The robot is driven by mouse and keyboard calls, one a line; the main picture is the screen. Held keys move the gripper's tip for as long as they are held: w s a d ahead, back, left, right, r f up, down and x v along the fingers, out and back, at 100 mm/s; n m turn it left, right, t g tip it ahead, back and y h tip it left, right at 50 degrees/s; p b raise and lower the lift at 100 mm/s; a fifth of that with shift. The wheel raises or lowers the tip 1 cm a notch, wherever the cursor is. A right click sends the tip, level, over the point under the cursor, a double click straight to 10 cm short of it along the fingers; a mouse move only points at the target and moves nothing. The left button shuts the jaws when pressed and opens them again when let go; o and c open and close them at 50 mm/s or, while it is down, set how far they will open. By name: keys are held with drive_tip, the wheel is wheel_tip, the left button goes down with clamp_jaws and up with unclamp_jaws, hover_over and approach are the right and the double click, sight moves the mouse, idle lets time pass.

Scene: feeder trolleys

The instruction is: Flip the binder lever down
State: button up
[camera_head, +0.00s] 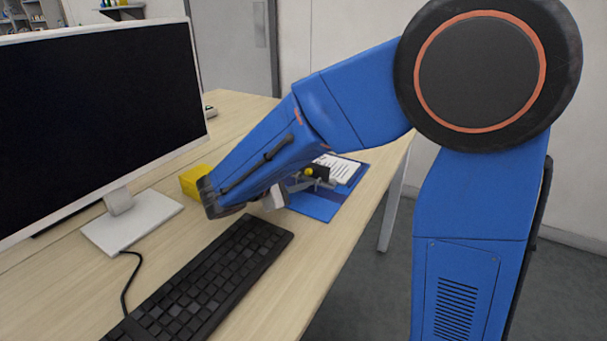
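A blue binder (318,207) lies open on the table beyond the keyboard, with white printed paper (343,168) on its far part. A metal lever mechanism with a yellow knob (309,172) and a dark part beside it stands above the binder. My blue arm reaches over from the right, and its wrist hides the binder's left side. My gripper (290,190) shows only in part under the wrist, pointing right toward the lever mechanism. Its fingertips are small and blend with the metal parts, so I cannot tell if it touches the lever or is open.
A black keyboard (215,275) lies in front of the binder. A monitor (95,110) on a white stand (130,222) is at the left. A yellow box (194,181) is just behind my wrist. The table's right edge runs close past the binder.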

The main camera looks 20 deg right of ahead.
drive_tip(key=shift+c, duration=0.6)
clamp_jaws()
